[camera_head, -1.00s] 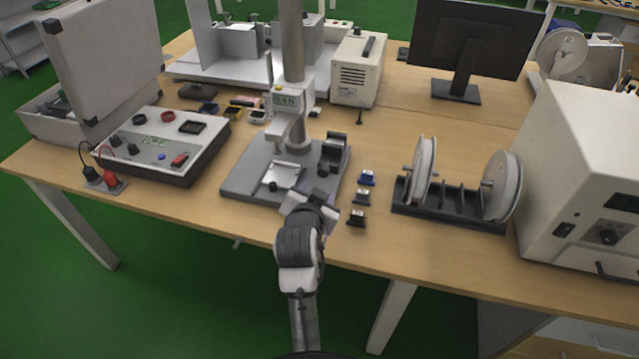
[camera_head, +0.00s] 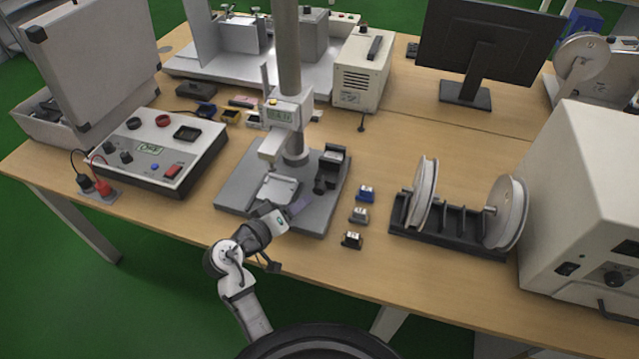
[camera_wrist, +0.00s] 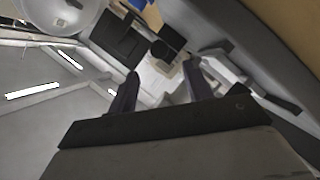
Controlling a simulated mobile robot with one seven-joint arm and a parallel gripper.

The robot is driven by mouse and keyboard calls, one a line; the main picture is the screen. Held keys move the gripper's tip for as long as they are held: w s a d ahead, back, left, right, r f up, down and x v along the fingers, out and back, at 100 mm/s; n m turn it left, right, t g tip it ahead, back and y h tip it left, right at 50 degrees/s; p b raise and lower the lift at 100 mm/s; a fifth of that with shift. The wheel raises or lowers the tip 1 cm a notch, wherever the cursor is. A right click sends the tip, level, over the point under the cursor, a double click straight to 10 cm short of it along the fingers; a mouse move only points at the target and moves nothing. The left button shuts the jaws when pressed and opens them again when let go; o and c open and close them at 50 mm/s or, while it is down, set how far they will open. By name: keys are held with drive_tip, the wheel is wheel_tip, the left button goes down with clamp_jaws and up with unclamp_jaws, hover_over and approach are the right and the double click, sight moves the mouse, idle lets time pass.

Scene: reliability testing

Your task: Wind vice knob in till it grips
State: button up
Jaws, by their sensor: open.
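The black vice (camera_head: 331,165) stands on the right side of the grey base plate (camera_head: 236,192) of a test stand. Its small dark knob (camera_head: 320,186) is on the near side. In the wrist view a dark round knob (camera_wrist: 160,50) shows beside dark blocks, just beyond my fingertips. My gripper (camera_head: 294,208) is over the front part of the plate, near the pale plate fixture (camera_head: 275,189). In the wrist view my gripper (camera_wrist: 160,70) has its fingers apart, with nothing clearly held between them. Contact with the knob cannot be seen.
The stand's column (camera_head: 289,70) and its gauge (camera_head: 282,115) rise behind my gripper. A spool rack (camera_head: 450,228) stands further right. A control box (camera_head: 155,150) is left.

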sight(317, 190)
drive_tip(key=p+x, duration=0.2)
drive_tip(key=x, duration=0.8)
drive_tip(key=shift+p, duration=0.35)
drive_tip(key=c, duration=1)
drive_tip(key=shift+o, duration=0.2)
drive_tip(key=shift+f+m+y+b, duration=0.25)
drive_tip(key=shift+m+y+b, duration=0.35)
drive_tip(key=shift+b, duration=0.4)
drive_tip(key=shift+r+m+y+b, duration=0.1)
drive_tip(key=shift+m+y+b, duration=0.3)
drive_tip(key=shift+m, duration=0.3)
drive_tip(key=shift+r, duration=0.15)
drive_tip(key=o, duration=1)
drive_tip(key=shift+c, duration=0.2)
